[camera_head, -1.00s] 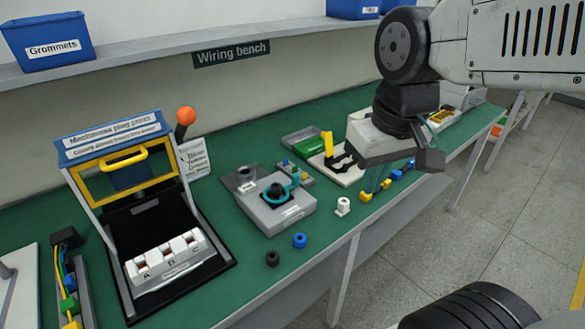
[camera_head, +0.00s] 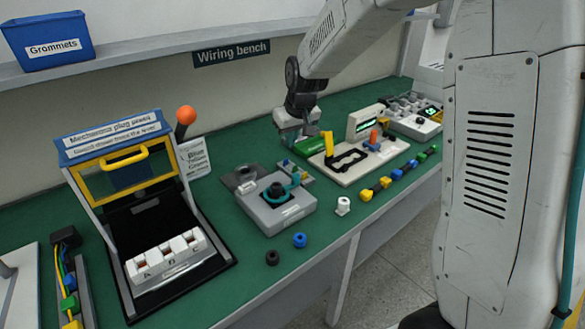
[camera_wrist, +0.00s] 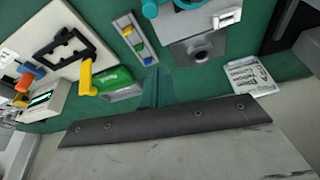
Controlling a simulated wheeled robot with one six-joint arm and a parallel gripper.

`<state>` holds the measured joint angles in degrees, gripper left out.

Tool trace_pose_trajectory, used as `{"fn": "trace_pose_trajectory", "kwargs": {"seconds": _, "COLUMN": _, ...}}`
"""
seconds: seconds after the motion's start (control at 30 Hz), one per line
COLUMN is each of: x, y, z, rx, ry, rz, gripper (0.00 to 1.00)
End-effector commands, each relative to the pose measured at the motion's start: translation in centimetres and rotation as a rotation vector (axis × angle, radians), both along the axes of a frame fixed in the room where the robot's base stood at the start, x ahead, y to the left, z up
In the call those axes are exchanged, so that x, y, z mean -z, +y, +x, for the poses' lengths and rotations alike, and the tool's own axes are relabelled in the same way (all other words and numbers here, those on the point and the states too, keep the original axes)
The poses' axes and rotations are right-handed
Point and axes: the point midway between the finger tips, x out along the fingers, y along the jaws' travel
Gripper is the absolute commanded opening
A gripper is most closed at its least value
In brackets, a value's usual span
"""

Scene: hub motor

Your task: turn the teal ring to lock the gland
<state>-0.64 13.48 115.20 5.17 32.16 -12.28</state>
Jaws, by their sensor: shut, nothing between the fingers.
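The grey gland block (camera_head: 285,213) stands on the green bench in the head view. The teal ring (camera_head: 296,180) sits on its top around a dark round opening, with a teal lever toward the back right. Part of the teal ring (camera_wrist: 150,8) shows at the top edge of the wrist view. My gripper (camera_wrist: 157,74) shows as teal fingers that are shut and empty, over bare green bench. In the head view its end is behind and right of the block, apart from the ring, and its fingertips are hard to make out.
A grey plate with a round fitting (camera_wrist: 199,50) adjoins the block. A small tray of coloured parts (camera_head: 296,170), a green box and a yellow-handled fixture (camera_head: 328,144) stand to the right. The plug press (camera_head: 120,150) stands left. Loose blue (camera_head: 300,240), black and white pieces lie in front.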

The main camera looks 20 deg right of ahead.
Motion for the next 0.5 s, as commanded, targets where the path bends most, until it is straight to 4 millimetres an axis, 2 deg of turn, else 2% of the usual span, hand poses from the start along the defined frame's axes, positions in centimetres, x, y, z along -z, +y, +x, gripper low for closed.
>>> {"fn": "trace_pose_trajectory", "kwargs": {"seconds": 0.27, "x": 0.3, "y": 0.0, "z": 0.0, "rx": 0.0, "ry": 0.002, "rz": 0.0, "gripper": 0.0}}
{"fn": "trace_pose_trajectory", "kwargs": {"seconds": 0.37, "x": 1.2, "y": 0.1, "z": 0.3, "rx": 0.0, "ry": 0.005, "rz": 0.0, "gripper": 0.0}}
{"fn": "trace_pose_trajectory", "kwargs": {"seconds": 0.5, "x": 3.5, "y": 0.2, "z": 1.0, "rx": 0.0, "ry": 0.007, "rz": 0.0, "gripper": 0.0}}
